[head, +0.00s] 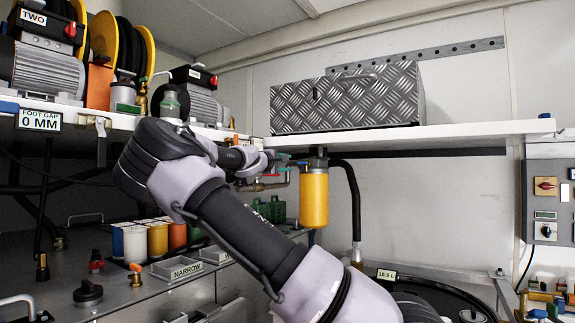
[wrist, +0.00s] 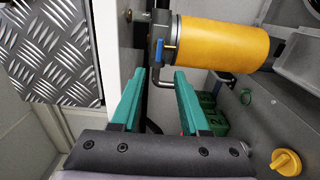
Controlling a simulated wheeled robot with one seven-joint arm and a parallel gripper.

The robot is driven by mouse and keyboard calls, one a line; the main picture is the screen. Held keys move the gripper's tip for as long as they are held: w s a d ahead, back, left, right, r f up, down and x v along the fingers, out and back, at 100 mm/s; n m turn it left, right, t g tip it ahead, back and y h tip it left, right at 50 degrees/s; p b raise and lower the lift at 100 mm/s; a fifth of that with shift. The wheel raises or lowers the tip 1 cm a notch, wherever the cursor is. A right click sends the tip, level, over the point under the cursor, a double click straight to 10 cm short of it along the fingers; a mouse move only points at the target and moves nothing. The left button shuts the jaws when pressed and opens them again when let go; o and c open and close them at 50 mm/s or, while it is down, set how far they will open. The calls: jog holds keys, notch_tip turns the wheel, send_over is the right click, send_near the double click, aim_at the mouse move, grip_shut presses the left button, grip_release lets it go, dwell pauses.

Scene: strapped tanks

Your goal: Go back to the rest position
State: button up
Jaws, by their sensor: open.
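My arm reaches across the middle of the head view, up and to the left, with its wrist end below the white shelf (head: 455,134). My gripper (wrist: 158,77) has two teal fingers, which stand apart in the wrist view with nothing gripped between them. A yellow cylinder (head: 314,197) hangs under the shelf, to the right of the wrist end in the head view. In the wrist view the yellow cylinder (wrist: 225,43) lies sideways just beyond the fingertips. I cannot tell how close they are to it. The fingers are not clear in the head view.
A diamond-plate metal box (head: 345,98) sits on the shelf. Motors (head: 45,68) and hose reels (head: 105,42) stand at the upper left. Several coloured canisters (head: 157,238) stand on the bench below. A control panel (head: 548,200) is at the right. The wall between cylinder and panel is open.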

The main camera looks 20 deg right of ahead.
jog(key=s+d+f+m+g+y, duration=0.2)
jog(key=s+d+f+m, duration=0.1)
jog(key=d+f, duration=0.35)
jog(key=s+d+f+m+g+y, duration=0.1)
jog(key=s+d+f+m+g, duration=0.2)
jog(key=d+f, duration=0.35)
jog(key=s+f+m+g+y, duration=0.2)
jog(key=s+f+m+y, duration=0.15)
jog(key=s+f, duration=0.45)
jog(key=s+a+r+t+y, duration=0.1)
jog(key=s+a+r+y, duration=0.1)
jog(key=s+a, duration=0.6)
jog(key=s+a+r+m+t+y, duration=0.1)
jog(key=s+a+r+y, duration=0.2)
jog(key=s+a, duration=0.5)
jog(key=s+a+r+m+t+y, duration=0.1)
jog(key=s+a+r+y, duration=0.2)
jog(key=s+a, duration=0.6)
jog(key=s+y, duration=0.1)
jog(key=s, duration=0.2)
jog(key=shift+y, duration=0.35)
